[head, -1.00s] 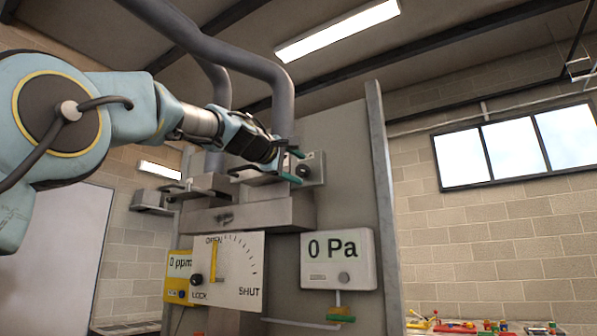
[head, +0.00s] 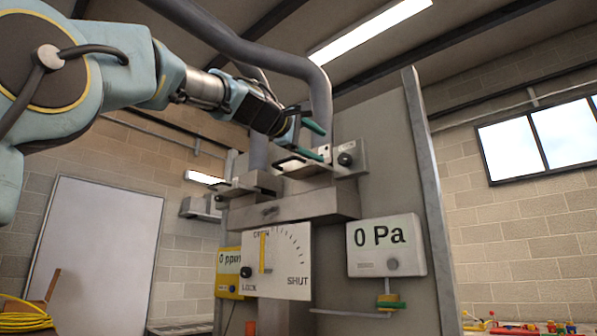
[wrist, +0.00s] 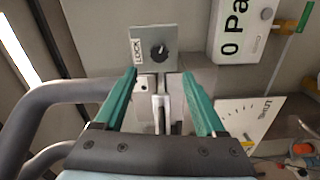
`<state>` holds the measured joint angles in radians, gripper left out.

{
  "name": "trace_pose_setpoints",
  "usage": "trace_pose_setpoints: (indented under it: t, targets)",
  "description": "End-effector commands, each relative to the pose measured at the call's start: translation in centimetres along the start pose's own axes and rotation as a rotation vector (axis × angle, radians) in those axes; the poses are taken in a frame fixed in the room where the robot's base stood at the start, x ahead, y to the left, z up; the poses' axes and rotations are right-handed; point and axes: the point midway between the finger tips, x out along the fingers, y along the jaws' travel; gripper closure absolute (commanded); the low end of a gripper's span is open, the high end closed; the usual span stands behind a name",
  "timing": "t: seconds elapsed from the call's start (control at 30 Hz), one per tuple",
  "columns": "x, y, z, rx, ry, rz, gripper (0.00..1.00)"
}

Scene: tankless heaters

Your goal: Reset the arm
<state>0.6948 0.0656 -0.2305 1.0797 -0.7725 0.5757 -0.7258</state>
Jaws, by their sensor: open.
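The knob box with a LOCK label (wrist: 150,48) is beyond the fingertips. My arm reaches in from the upper left in the head view.
Below are an OPEN/SHUT dial plate (head: 285,265), a yellow ppm meter (head: 229,273) and a 0 Pa gauge (head: 387,248). A thick grey pipe (head: 318,85) bends close behind my gripper. Yellow cable (head: 25,315) lies at the lower left.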

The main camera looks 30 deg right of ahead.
Motion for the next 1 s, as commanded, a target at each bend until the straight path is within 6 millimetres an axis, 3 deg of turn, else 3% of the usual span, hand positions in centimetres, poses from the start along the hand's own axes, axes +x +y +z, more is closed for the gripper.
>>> trace_pose_setpoints:
  t: [0.23,0.37,0.47,0.67,0.87,1.0]
  targets:
    - [0.0,-0.1,-0.1,0.001,0.001,-0.002,0.28]
    - [0.3,-2.3,-1.4,0.018,0.026,-0.044,0.28]
    - [0.4,-6.8,-3.9,0.056,0.07,-0.129,0.28]
    - [-1.7,-19.5,-10.4,0.159,0.163,-0.381,0.28]
    - [-7.2,-32.3,-15.1,0.243,0.204,-0.644,0.28]
    - [-12.7,-40.8,-17.0,0.287,0.196,-0.829,0.28]
